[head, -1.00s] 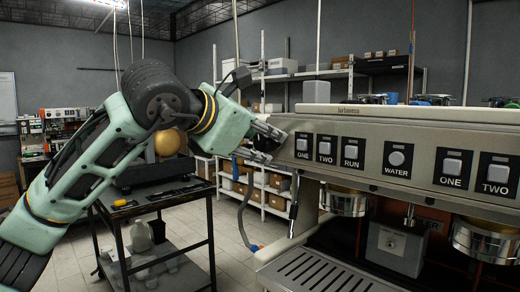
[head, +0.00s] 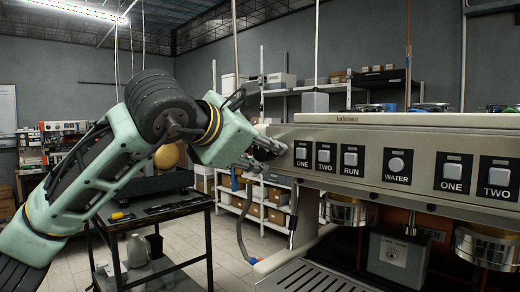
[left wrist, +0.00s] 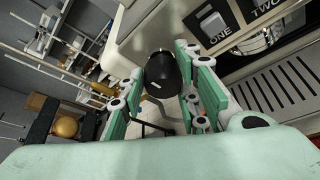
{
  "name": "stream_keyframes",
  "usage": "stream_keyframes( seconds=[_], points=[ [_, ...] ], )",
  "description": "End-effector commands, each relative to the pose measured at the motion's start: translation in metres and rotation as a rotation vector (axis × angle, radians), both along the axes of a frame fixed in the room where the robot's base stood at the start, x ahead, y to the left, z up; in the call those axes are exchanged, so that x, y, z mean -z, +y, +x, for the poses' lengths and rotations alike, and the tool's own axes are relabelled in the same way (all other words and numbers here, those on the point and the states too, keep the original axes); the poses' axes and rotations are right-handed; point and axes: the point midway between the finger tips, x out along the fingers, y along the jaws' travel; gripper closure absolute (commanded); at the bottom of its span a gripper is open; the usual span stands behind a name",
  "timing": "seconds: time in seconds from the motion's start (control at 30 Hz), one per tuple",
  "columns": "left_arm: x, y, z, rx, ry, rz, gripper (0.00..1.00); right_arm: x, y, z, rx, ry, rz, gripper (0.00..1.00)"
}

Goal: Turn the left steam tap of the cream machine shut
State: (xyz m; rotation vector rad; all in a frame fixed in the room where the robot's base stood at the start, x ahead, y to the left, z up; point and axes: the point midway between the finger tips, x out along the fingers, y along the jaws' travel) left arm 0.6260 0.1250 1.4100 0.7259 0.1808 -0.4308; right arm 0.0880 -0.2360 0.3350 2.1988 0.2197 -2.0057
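The cream machine (head: 400,155) fills the right of the head view, its button panel facing me. A black rounded tap knob (left wrist: 162,75) at its left end shows in the left wrist view. My left gripper (head: 262,151) is at that end of the machine in the head view, where its fingers mostly hide the knob. In the left wrist view the gripper's green fingers (left wrist: 157,95) are spread apart, one on each side of the knob. I cannot tell whether either finger touches it. My right gripper is in neither view.
A steam pipe (head: 294,208) hangs below the machine's left end, above the drip tray (head: 310,277). A dark trolley (head: 165,215) stands to the left, under my left arm. Shelves with boxes (head: 265,195) stand behind.

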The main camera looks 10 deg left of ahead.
Motion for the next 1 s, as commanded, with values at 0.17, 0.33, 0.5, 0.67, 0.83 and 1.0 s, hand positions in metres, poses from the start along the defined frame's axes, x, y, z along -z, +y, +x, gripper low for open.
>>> stream_keyframes(
  seconds=[0.17, 0.33, 0.5, 0.67, 0.83, 1.0],
  points=[
    [-0.002, 0.001, 0.000, 0.000, -0.003, -0.003, 0.54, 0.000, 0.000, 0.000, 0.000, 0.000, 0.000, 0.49],
    [-0.001, 0.000, 0.000, 0.001, -0.001, -0.003, 0.54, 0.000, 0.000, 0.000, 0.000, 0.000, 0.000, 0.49],
    [-0.002, 0.001, -0.003, 0.001, -0.001, -0.003, 0.54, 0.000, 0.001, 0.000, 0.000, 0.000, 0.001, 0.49],
    [-0.008, 0.008, -0.021, 0.000, -0.003, -0.002, 0.54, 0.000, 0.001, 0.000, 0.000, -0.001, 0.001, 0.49],
    [-0.020, 0.020, -0.054, -0.001, -0.005, -0.004, 0.54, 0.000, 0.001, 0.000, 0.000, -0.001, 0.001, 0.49],
    [-0.030, 0.030, -0.084, -0.001, -0.004, -0.002, 0.54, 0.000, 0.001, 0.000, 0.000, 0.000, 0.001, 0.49]
  ],
)
